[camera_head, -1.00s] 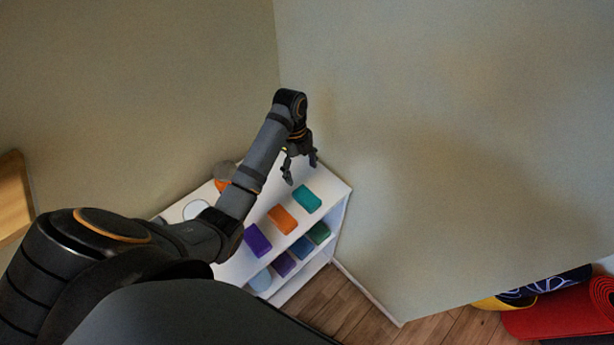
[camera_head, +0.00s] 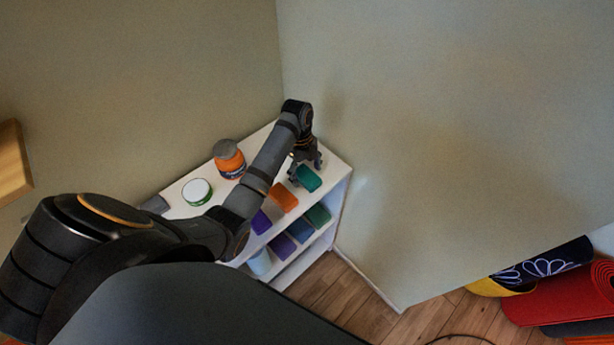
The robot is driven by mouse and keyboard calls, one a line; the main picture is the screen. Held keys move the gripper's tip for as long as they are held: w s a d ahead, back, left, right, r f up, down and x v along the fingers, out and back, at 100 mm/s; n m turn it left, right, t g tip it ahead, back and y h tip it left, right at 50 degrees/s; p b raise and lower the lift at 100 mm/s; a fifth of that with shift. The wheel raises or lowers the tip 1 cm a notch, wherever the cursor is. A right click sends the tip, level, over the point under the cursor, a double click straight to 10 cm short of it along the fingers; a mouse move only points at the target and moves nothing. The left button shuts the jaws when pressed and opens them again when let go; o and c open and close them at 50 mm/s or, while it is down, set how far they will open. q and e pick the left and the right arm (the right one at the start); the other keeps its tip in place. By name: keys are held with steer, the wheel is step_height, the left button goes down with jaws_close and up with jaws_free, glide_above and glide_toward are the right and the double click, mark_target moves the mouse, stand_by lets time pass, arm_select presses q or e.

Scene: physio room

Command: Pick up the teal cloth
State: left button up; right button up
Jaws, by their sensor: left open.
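The teal cloth (camera_head: 309,179) is a small folded block on the top of the white shelf (camera_head: 335,172), near its right end. My left gripper (camera_head: 306,172) is open, fingers pointing down, at the cloth's left and far side. One finger shows just left of the cloth and another just behind it. I cannot tell whether they touch it. My right gripper is not in view.
An orange cloth (camera_head: 284,197) and a purple cloth (camera_head: 261,222) lie in a row beside the teal one. An orange jar (camera_head: 229,160) and a white tub (camera_head: 197,191) stand behind my arm. More folded cloths sit on the lower shelf. Walls close in behind and right.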

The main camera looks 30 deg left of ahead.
arm_select(q)
steer(key=shift+w+f, duration=0.1)
steer(key=shift+f, duration=0.2)
steer(key=shift+r, duration=0.1)
steer(key=c, duration=0.5)
steer(key=shift+c, duration=1.2)
steer(key=c, duration=0.5)
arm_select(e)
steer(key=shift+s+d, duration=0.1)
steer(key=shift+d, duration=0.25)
